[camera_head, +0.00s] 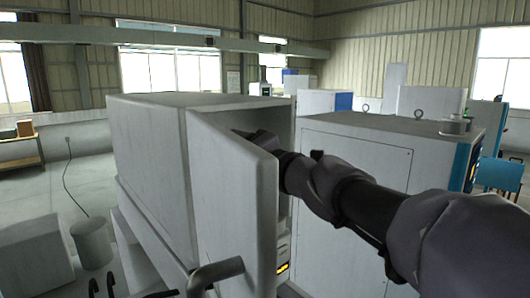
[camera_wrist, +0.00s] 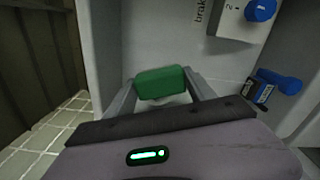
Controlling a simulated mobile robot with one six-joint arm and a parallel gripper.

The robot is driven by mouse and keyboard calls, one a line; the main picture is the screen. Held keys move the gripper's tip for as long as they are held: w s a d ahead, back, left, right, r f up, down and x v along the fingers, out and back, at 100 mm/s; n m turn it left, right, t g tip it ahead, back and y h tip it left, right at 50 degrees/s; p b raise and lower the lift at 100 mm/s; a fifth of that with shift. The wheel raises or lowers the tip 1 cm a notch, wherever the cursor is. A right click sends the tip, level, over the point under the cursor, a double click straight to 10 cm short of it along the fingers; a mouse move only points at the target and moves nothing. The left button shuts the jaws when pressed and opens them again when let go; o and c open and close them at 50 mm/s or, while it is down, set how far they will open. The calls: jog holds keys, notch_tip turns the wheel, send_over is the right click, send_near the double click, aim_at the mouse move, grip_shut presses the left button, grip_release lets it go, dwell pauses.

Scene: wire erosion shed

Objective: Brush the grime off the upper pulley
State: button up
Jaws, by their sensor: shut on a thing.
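My gripper (camera_wrist: 163,90) shows in the wrist view, its two grey fingers closed on a green block-like thing (camera_wrist: 160,81), which may be the brush's handle. No bristles show. The green thing is in front of a pale grey panel (camera_wrist: 150,35); whether it touches the panel, I cannot tell. In the head view my arm reaches into a grey machine cabinet (camera_head: 165,150) behind its open door (camera_head: 235,200), and the door hides my gripper's end. I cannot make out the upper pulley or any grime in either view.
In the wrist view a white box with a blue knob (camera_wrist: 261,10) and a label starting "brak" (camera_wrist: 200,14) are at the upper right. A blue fitting (camera_wrist: 279,82) sticks out at right. A second grey cabinet (camera_head: 350,160) stands close right of the open door.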

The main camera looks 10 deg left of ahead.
jog(key=s+a+b, duration=0.2)
jog(key=s+a, duration=0.2)
jog(key=s, duration=0.1)
jog(key=shift+w+d+r+p, duration=0.15)
jog(key=shift+w+d+p, duration=0.45)
jog(key=shift+w+d, duration=0.6)
jog(key=shift+w+d+r+p, duration=0.1)
jog(key=shift+w+d+p, duration=0.5)
jog(key=shift+w+d, duration=0.6)
jog(key=s+b, duration=0.2)
jog(key=s, duration=0.6)
jog(key=shift+s, duration=0.25)
jog(key=v, duration=0.3)
